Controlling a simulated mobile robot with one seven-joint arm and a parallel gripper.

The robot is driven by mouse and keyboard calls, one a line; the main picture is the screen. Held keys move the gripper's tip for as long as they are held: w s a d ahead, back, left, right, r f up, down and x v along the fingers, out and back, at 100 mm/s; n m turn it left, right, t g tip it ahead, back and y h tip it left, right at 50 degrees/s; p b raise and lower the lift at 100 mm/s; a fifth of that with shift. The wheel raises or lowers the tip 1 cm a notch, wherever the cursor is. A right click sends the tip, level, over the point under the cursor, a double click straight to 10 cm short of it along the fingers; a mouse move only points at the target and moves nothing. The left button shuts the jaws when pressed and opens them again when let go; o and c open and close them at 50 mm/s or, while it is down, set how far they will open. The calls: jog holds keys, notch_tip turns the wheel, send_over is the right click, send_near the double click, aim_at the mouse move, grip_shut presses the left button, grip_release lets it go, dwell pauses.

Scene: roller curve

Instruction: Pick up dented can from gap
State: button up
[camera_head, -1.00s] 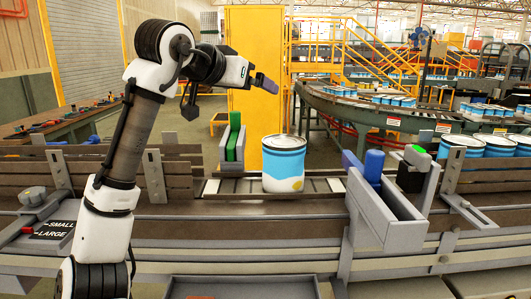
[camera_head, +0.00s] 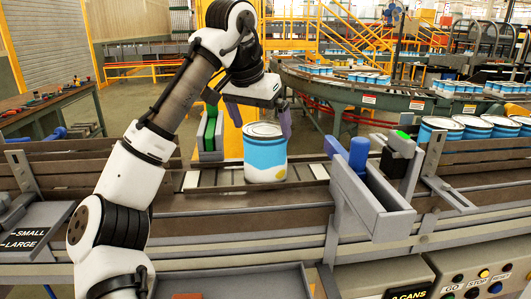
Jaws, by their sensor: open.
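A large blue and white can (camera_head: 265,160) with a yellow patch stands upright on the short roller section (camera_head: 207,178) in the gap of the conveyor. I cannot make out a dent on it from here. My gripper (camera_head: 260,117) is open and empty, pointing down at the can's top. One purple finger shows left of the can's rim and the other right of it. I cannot tell whether the fingers are level with the can or a little behind it.
A grey bracket with a blue block (camera_head: 358,152) stands close right of the can. A green block in a grey holder (camera_head: 210,132) stands behind left. Several similar cans (camera_head: 472,126) stand at the right. A grey tray (camera_head: 235,283) is in front.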

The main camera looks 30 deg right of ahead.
jog(key=shift+p+x, duration=1)
jog(key=shift+x, duration=1.85)
jog(key=shift+s+d, duration=0.15)
jog(key=shift+d, duration=0.05)
jog(key=c, duration=0.9)
